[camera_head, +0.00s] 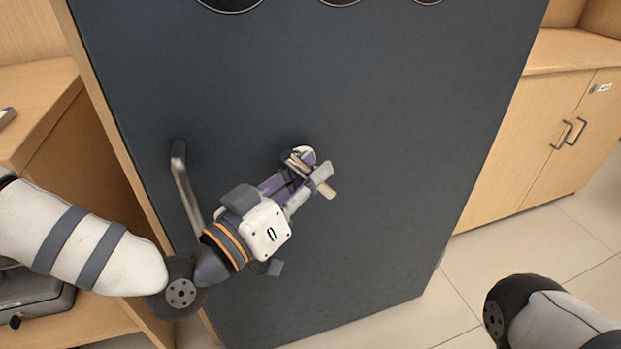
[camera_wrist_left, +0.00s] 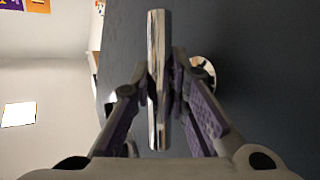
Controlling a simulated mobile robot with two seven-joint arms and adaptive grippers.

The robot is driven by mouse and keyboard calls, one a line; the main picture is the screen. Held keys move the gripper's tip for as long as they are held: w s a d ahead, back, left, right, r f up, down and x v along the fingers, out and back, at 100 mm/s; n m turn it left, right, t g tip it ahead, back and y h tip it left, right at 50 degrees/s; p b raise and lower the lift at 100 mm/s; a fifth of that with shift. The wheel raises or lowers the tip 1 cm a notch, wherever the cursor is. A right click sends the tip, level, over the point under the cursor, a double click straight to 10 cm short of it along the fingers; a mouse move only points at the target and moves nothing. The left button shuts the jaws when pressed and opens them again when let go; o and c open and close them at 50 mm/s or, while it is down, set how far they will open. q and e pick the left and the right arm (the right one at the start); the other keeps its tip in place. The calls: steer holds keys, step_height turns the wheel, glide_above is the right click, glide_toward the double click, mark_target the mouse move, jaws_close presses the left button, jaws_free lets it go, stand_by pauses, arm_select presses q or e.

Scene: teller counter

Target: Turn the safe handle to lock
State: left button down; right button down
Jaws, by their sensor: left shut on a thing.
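The dark safe door (camera_head: 400,130) fills the middle of the head view. A short metallic safe handle (camera_head: 328,189) sticks out near its middle, mostly covered by my left gripper (camera_head: 310,178). In the left wrist view the handle (camera_wrist_left: 157,50) is a shiny upright bar between the two purple-padded fingers of my left gripper (camera_wrist_left: 158,95). The gripper is shut on this bar. The handle's round mount on the door is partly hidden behind the fingers. My right gripper is outside both views; only part of my right arm shows at lower right.
A fixed long pull handle (camera_head: 186,185) stands on the door's left side, close to my left wrist. Round dials (camera_head: 230,3) sit at the top. Wooden cabinets (camera_head: 560,120) stand at right, and tiled floor (camera_head: 500,260) is open before them.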

arm_select(q)
steer(key=n+t+b, duration=0.2)
steer(key=b, duration=0.1)
steer(key=f+n+t+h+b, duration=0.1)
steer(key=n+t+b, duration=0.1)
steer(key=b, duration=0.1)
steer(key=shift+t+h, duration=0.3)
steer(key=shift+t, duration=0.1)
steer(key=n+t+b, duration=0.2)
steer(key=shift+r+n+t+y, duration=0.15)
steer(key=shift+n+t+y, duration=0.25)
steer(key=shift+r+n+t+y+b, duration=0.15)
steer(key=shift+n+t+y+b, duration=1.05)
steer(key=shift+n+t, duration=0.55)
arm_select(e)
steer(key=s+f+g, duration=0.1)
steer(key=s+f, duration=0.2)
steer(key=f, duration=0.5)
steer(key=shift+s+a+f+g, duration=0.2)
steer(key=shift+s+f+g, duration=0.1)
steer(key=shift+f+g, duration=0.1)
arm_select(q)
steer(key=shift+r+n+t+y, duration=0.15)
steer(key=shift+n+t+y, duration=0.2)
steer(key=shift+n, duration=0.3)
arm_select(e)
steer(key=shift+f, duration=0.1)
arm_select(q)
steer(key=c, duration=1.8)
jaws_free()
